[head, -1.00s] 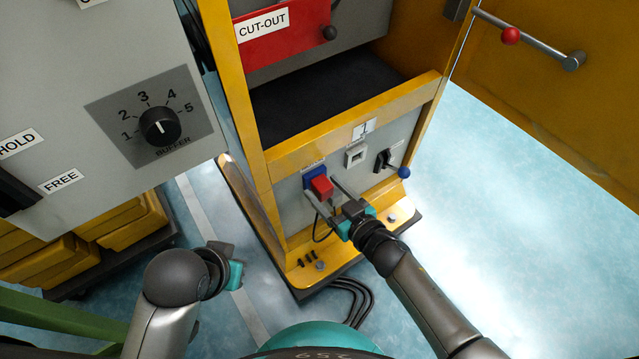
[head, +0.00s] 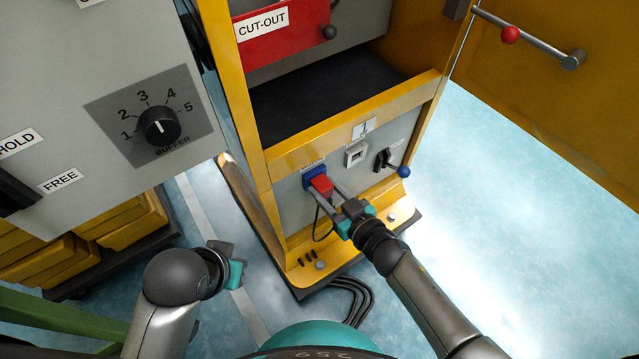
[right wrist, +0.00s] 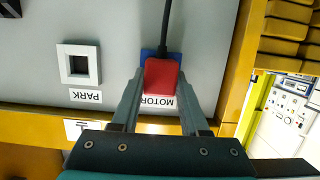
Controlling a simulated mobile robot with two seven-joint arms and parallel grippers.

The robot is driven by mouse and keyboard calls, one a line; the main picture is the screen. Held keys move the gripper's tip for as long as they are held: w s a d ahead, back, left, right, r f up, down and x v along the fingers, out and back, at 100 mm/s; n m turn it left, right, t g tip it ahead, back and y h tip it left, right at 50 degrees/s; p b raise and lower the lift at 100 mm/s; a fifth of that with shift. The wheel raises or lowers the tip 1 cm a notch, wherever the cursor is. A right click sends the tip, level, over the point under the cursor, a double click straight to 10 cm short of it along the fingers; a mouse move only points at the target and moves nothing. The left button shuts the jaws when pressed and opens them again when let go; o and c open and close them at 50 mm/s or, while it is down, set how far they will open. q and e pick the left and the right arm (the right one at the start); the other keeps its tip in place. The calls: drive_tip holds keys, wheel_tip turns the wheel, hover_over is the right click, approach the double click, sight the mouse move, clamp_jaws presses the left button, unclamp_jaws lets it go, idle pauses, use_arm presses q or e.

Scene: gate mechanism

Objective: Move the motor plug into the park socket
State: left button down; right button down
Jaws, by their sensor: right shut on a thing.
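The red motor plug (head: 321,186) sits at the blue MOTOR socket (head: 311,174) on the grey lower panel; its cable hangs below it. My right gripper (head: 325,190) has one finger on each side of the plug and is shut on it. The right wrist view shows the red plug (right wrist: 163,88) between the fingers, with the blue socket edge behind it. The pale square PARK socket (head: 356,155) is to the right and empty; in the right wrist view it (right wrist: 78,47) shows at the left. My left gripper (head: 234,266) hangs low left, away from the panel; its fingers are unclear.
A black switch (head: 383,160) and a blue-knobbed lever (head: 403,172) are right of the park socket. A yellow ledge (head: 352,259) juts out below the panel. The grey BUFFER cabinet (head: 85,70) stands left. An open yellow door (head: 580,110) stands right.

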sight(327, 196)
use_arm(q)
drive_tip(key=shift+r, duration=0.1)
use_arm(e)
drive_tip(key=shift+s+d, duration=0.2)
drive_tip(key=shift+s, duration=0.1)
idle(0.4)
use_arm(q)
drive_tip(key=shift+r+p, duration=0.65)
drive_tip(key=shift+p, duration=0.15)
use_arm(e)
drive_tip(key=shift+f+v, duration=0.25)
drive_tip(key=shift+v, duration=0.85)
drive_tip(key=shift+f+v, duration=0.25)
drive_tip(key=shift+v, duration=0.8)
use_arm(q)
drive_tip(key=shift+f, duration=0.15)
use_arm(e)
drive_tip(key=shift+s, duration=0.1)
use_arm(q)
wheel_tip(327, 196, down, 7)
drive_tip(key=shift+s+g+p, duration=0.35)
drive_tip(key=shift+g, duration=0.05)
use_arm(e)
drive_tip(key=w+d, duration=0.7)
drive_tip(key=d, duration=0.2)
drive_tip(key=shift+w, duration=0.25)
use_arm(q)
drive_tip(key=shift+a, duration=0.1)
use_arm(e)
drive_tip(key=shift+w+a, duration=0.15)
